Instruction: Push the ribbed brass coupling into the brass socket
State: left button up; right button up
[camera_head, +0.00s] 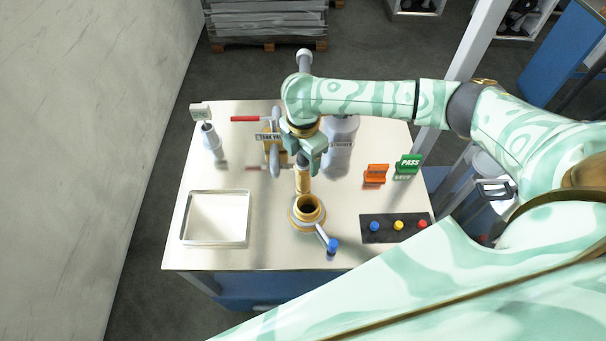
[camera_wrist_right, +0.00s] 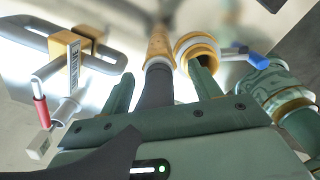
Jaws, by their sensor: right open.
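The brass coupling (camera_head: 303,181) stands just behind the brass socket (camera_head: 296,217) in the head view; its ribs are too small to make out. In the wrist view the coupling (camera_wrist_right: 159,45) appears left of the socket (camera_wrist_right: 181,45), with a dark grey part (camera_wrist_right: 155,88) at its near end. The socket's dark mouth is uncovered, and a lever with a blue end (camera_head: 332,245) sticks out from it. My right gripper (camera_head: 303,163) is open, its fingers (camera_wrist_right: 162,84) on either side of the dark part. Contact cannot be told. My left gripper is not in view.
A labelled brass block (camera_head: 268,138) with a red-handled lever (camera_head: 249,118) stands left of the gripper. A grey bottle (camera_head: 342,140), orange sign (camera_head: 375,174), green PASS sign (camera_head: 408,165) and button panel (camera_head: 384,237) are to the right. A tray (camera_head: 183,232) lies left.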

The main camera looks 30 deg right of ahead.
aim_at(303, 174)
notch_tip(303, 174, down, 4)
jog(key=shift+w+r+b, duration=0.1)
jog(key=shift+r+b, duration=0.1)
jog(key=shift+b, duration=0.25)
jog(key=shift+r, duration=0.15)
grip_shut()
